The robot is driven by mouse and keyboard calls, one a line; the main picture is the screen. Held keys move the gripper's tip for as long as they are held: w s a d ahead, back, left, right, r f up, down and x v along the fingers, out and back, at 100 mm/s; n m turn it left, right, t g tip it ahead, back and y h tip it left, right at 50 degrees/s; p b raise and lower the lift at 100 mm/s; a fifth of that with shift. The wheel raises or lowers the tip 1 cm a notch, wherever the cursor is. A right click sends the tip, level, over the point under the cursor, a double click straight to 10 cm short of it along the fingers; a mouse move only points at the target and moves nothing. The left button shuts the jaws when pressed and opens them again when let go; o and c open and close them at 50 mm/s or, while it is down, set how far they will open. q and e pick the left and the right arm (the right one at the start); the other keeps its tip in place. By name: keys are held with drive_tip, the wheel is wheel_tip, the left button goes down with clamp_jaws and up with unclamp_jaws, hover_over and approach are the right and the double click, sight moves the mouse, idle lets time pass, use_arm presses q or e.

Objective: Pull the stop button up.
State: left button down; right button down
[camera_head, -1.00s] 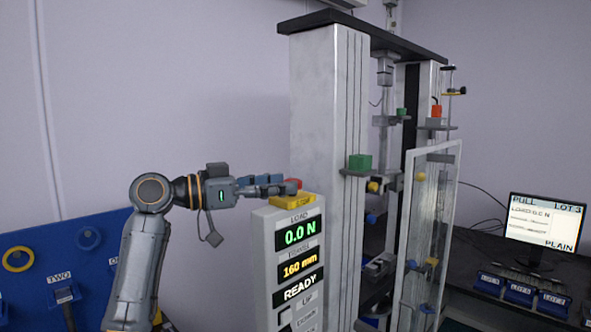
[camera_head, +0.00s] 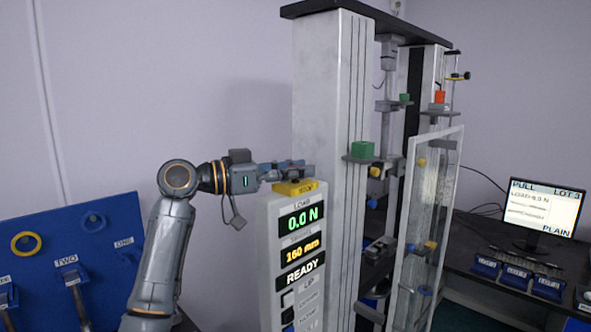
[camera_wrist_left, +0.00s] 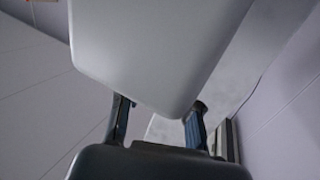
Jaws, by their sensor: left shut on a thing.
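The stop button's yellow base (camera_head: 294,188) sits on top of the light grey control box (camera_head: 270,245). The red button head is hidden behind or between my fingers in the head view. My left gripper (camera_head: 300,170) reaches in level from the left, just above the yellow base, and is shut on the stop button. In the left wrist view both dark fingers (camera_wrist_left: 158,122) show beside a large pale grey surface, and the button itself cannot be made out. My right gripper is not in view.
The box's displays (camera_head: 301,245) read 0.0 N, 160 mm and READY. The tall grey machine column (camera_head: 325,130) stands close behind my fingertips. A clear door (camera_head: 432,220) is to the right. A blue tool board (camera_head: 90,250) is at left. A monitor (camera_head: 545,210) stands on the right desk.

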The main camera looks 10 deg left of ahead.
use_arm(q)
drive_tip(key=shift+r, duration=0.7)
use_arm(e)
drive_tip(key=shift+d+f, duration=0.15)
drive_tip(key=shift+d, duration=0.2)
use_arm(q)
drive_tip(key=c, duration=0.9)
unclamp_jaws()
drive_tip(key=shift+a, duration=0.1)
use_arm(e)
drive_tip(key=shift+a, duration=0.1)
use_arm(q)
drive_tip(key=shift+s+a+f, duration=0.1)
drive_tip(key=shift+a, duration=0.1)
drive_tip(key=v, duration=1.1)
drive_tip(key=shift+s+a, duration=0.25)
